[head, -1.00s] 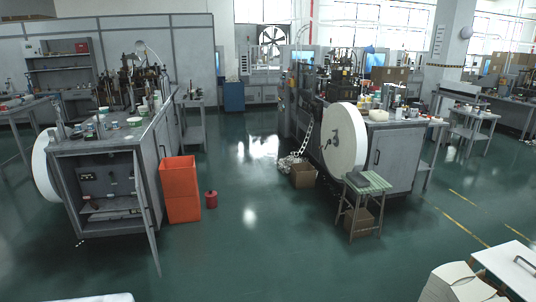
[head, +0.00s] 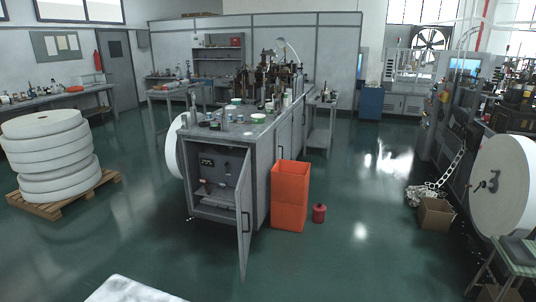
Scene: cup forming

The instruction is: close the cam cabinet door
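The cam cabinet (head: 259,158) is a grey machine cabinet near the middle of the head view. Its front compartment is open and shows a dark panel and a few small items on the inner floor. The cabinet door (head: 244,226) is hinged at the right side of the opening and swings out toward me, standing well open. A handle shows on its outer face. Neither of my grippers is in view.
Orange bins (head: 291,195) stand right of the door, with a red can (head: 319,213) beside them. A pallet (head: 65,196) of white rolls stands at left. A white surface (head: 130,290) shows at the bottom edge. Green floor lies clear before the cabinet.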

